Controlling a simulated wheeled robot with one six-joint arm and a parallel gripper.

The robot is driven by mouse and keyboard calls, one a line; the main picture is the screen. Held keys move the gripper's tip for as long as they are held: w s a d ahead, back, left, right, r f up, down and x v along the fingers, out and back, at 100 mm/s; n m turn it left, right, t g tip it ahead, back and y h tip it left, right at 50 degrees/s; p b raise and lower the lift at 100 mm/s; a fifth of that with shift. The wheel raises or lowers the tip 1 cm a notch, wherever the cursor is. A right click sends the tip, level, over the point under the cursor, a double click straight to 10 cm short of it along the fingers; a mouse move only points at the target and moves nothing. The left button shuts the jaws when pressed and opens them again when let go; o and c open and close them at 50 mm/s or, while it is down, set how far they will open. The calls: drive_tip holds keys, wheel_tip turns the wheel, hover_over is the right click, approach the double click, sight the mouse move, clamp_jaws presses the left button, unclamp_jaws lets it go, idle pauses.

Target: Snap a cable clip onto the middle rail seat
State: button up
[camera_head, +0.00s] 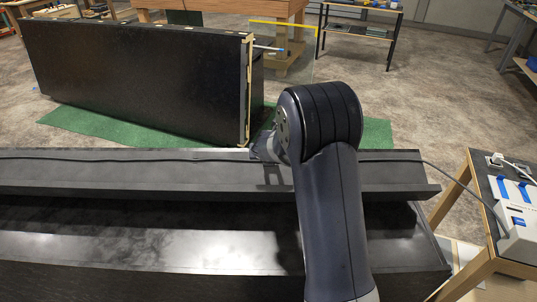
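A long black rail (120,170) runs across the picture along the far side of the dark console (160,245). A thin dark cable (385,160) lies along the rail and leaves it at the right end. My gripper (266,149) is over the rail near its middle, mostly hidden behind my own wrist and forearm. Its fingers cannot be made out, so I cannot tell whether it is open or holds anything. I see no cable clip, and the middle rail seat cannot be made out; the arm covers part of the rail.
A large black panel (130,80) stands on a green mat (95,125) beyond the rail. At the right, a wooden-legged table (490,250) bears a light-coloured device (515,228) that the cable runs to. A shelf unit (362,30) stands at the back. Grey floor is open at the back right.

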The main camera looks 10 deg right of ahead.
drive_tip(key=shift+w+d+f+b, duration=0.1)
drive_tip(key=shift+w+f+b, duration=0.15)
drive_tip(key=shift+f, duration=0.3)
drive_tip(key=shift+w+f+b, duration=0.1)
drive_tip(key=shift+f+b, duration=0.2)
drive_tip(key=shift+f, duration=0.2)
idle(1.0)
idle(0.4)
drive_tip(key=o, duration=1)
drive_tip(key=shift+r, duration=0.1)
drive_tip(key=p+v, duration=0.1)
drive_tip(key=v, duration=0.9)
drive_tip(key=shift+s, duration=0.3)
drive_tip(key=shift+r, duration=0.15)
drive_tip(key=b+x, duration=0.1)
drive_tip(key=x, duration=0.9)
drive_tip(key=shift+w+f, duration=0.25)
drive_tip(key=shift+w, duration=0.1)
drive_tip(key=shift+s+r, duration=0.1)
